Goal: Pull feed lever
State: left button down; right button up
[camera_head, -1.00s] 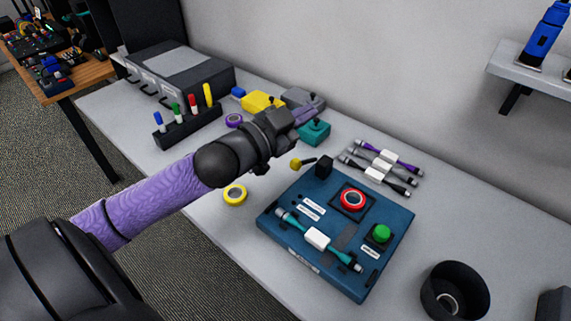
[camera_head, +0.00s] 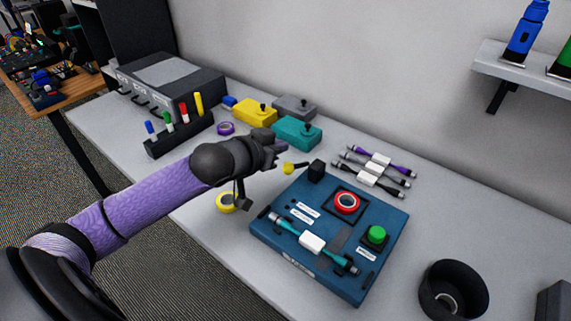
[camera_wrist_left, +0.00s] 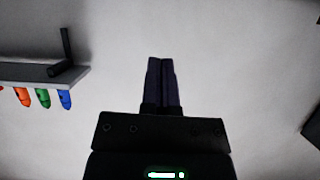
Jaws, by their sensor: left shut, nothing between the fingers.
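The feed lever (camera_head: 290,168) has a yellow knob on a short dark arm. It joins a black block (camera_head: 317,169) at the back left corner of the blue control panel (camera_head: 340,288). My left gripper (camera_head: 283,146) is just behind and left of the yellow knob, apart from it as far as I can tell. Its fingers (camera_wrist_left: 162,82) are shut together and empty in the left wrist view. The panel also bears a red button (camera_head: 346,203), a green button (camera_head: 376,235) and a teal cable with a white label (camera_head: 312,244). My right gripper is not in view.
Yellow (camera_head: 254,112), grey (camera_head: 295,106) and teal (camera_head: 297,132) boxes stand behind my left gripper. Several labelled cables (camera_head: 371,170) lie behind the panel. A yellow tape roll (camera_head: 226,203) sits below my left wrist. A black cup (camera_head: 453,290) stands at the right.

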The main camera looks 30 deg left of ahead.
aim_at(285, 172)
pick_arm(q)
jog(key=b+x, duration=0.1)
jog(key=x, duration=0.2)
jog(key=shift+w+f, duration=0.25)
jog(key=shift+f, duration=0.1)
jog(key=f, duration=0.1)
jog(key=s+f+b, duration=0.1)
jog(key=f, duration=0.1)
jog(key=shift+f, duration=0.15)
